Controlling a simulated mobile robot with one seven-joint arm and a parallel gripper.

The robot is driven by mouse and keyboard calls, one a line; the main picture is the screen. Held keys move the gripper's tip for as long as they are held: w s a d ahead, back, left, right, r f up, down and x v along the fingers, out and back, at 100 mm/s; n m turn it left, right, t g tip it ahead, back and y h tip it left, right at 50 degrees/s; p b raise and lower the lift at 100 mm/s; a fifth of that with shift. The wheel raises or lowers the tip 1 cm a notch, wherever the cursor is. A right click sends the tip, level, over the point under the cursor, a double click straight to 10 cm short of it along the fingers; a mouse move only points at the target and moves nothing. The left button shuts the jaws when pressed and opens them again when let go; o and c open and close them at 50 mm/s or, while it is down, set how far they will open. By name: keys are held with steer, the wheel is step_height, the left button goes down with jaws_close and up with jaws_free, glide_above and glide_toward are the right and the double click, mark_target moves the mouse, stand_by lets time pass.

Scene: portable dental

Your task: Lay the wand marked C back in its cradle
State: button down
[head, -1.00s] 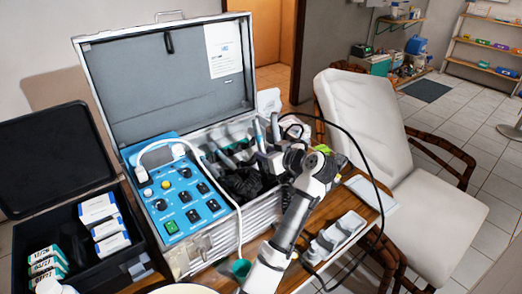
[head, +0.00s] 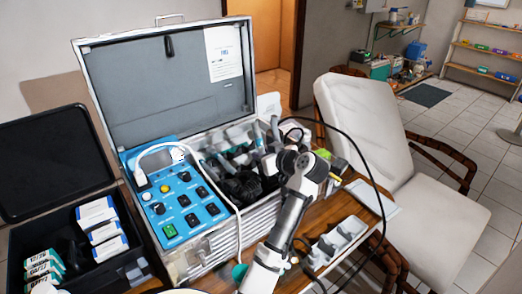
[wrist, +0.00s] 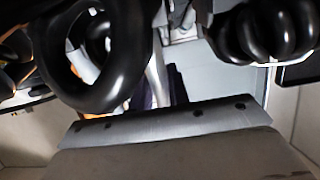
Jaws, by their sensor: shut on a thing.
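My gripper (head: 270,166) is over the right part of the open silver case (head: 245,217), largely hidden behind my own wrist in the head view. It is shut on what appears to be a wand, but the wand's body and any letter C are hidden. Several slim wands (head: 275,128) stand upright at the case's right end, close behind my gripper. Their cradles are too small and covered to tell apart. In the wrist view, thick black looped hoses (wrist: 110,60) fill the upper left, and the fingertips cannot be made out.
A black cable (head: 365,160) arcs to the right. A white compartment tray (head: 338,240) lies on the wooden table. A black case with boxes (head: 103,225) stands left.

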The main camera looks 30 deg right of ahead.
mark_target(259, 131)
steer(key=shift+r, duration=0.15)
steer(key=shift+w+a+r+p, duration=0.1)
steer(key=shift+w+r+p, duration=0.45)
steer(key=shift+r, duration=0.55)
steer(key=shift+w+r+p, duration=0.35)
steer(key=shift+r+p, duration=0.45)
steer(key=shift+r, duration=0.35)
steer(key=shift+w+a+r+p, duration=0.1)
steer(key=shift+w+r+p, duration=0.45)
steer(key=shift+r, duration=0.55)
steer(key=shift+s, duration=0.1)
